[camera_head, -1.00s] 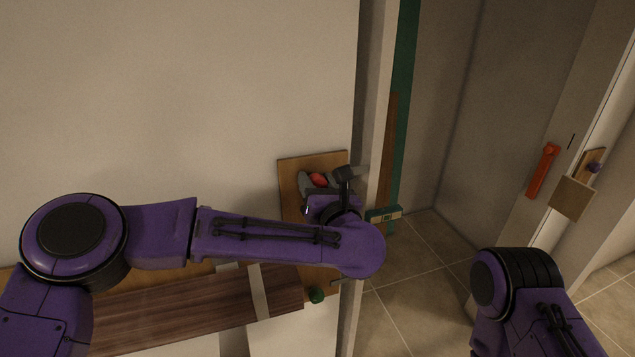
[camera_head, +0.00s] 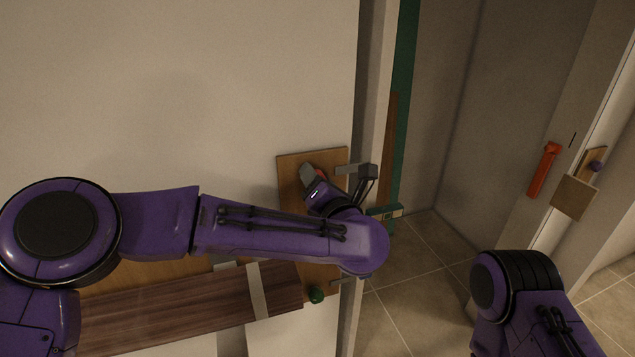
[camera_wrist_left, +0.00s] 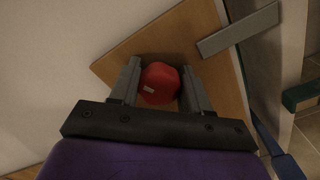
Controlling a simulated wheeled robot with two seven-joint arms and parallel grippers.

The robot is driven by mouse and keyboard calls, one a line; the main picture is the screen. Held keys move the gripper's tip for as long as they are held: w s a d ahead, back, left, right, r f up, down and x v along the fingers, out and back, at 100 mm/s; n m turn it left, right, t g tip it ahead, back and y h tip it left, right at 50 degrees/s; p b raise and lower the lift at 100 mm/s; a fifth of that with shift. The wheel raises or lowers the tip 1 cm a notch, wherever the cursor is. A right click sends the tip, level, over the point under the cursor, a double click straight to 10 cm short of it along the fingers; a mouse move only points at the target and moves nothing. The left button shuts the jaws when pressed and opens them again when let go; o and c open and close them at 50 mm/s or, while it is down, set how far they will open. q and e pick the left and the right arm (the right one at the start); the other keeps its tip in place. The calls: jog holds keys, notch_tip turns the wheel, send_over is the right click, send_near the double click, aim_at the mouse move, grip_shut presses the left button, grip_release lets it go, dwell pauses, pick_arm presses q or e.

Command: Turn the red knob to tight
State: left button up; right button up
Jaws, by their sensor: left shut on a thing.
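The red knob (camera_wrist_left: 160,84) is a rounded knob with a small pale mark, on a wooden board (camera_head: 290,171) fixed to the wall. In the left wrist view it sits between the two grey fingers of my left gripper (camera_wrist_left: 161,75), which is shut on it. In the head view my left gripper (camera_head: 312,176) is at the board, and the knob is mostly hidden behind the gripper and wrist. I cannot read any tight marking. My right gripper is out of view; only part of the right arm shows at the lower right.
A grey metal latch bar (camera_head: 350,169) lies at the board's right edge, close to my left wrist.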

pick_arm(q)
jog(key=m, duration=0.3)
jog(key=shift+d+f+m, duration=0.1)
jog(key=shift+f+m, duration=0.1)
jog(key=shift+m, duration=0.1)
jog(key=shift+f+m, duration=0.15)
jog(key=shift+m, duration=0.95)
jog(key=shift+s, duration=0.1)
jog(key=shift+c, duration=0.2)
dwell(0.3)
jog(key=o, duration=0.9)
jog(key=shift+o, duration=0.6)
jog(key=shift+d, duration=0.15)
jog(key=shift+s, duration=0.15)
